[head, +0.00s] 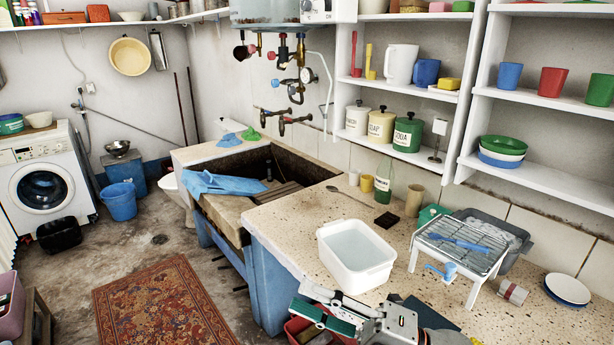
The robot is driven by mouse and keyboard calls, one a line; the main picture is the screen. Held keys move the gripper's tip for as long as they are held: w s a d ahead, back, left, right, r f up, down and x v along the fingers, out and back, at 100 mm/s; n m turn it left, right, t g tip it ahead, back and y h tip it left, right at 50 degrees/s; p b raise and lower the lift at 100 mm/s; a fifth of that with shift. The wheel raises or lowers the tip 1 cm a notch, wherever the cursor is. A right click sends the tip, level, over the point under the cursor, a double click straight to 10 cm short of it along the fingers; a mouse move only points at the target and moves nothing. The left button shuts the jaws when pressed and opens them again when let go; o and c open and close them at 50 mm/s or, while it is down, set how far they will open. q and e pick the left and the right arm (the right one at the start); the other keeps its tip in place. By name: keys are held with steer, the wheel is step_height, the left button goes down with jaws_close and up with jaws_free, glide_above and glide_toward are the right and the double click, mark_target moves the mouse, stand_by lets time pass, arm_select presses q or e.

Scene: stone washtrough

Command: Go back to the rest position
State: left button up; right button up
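My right gripper (323,304) is at the bottom centre of the head view, above the front edge of the speckled counter. Its grey and green fingers point left, and the gap between them is too foreshortened to tell whether they are apart. I see nothing clearly held in it. My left gripper is not in view.
A white basin of water (357,283) stands on the speckled counter (290,222) just behind the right gripper. A white rack (420,238) stands to its right. A reddish container (292,334) shows below the gripper. The stone trough (225,212) lies further back; a rug (160,302) covers floor at left.

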steer(key=w+d+f+m+t+h, duration=0.2)
steer(key=d+f+m+t+h, duration=0.4)
steer(key=f+m, duration=0.45)
steer(key=w+d+f+m+t+h, duration=0.1)
steer(key=d+f+m+t+h, duration=0.4)
steer(key=d+f+m+h, duration=0.45)
steer(key=s+d+f+m+g+h, duration=0.1)
steer(key=s+d+f+m+g, duration=0.1)
steer(key=s+f+m, duration=0.3)
steer(key=s+d+f+m+g+h, duration=0.2)
steer(key=s+f, duration=0.7)
steer(key=f, duration=0.5)
steer(key=d+m+g, duration=0.1)
steer(key=m+g, duration=0.1)
steer(key=m, duration=0.1)
steer(key=shift+s+d, duration=0.2)
steer(key=shift+d, duration=0.1)
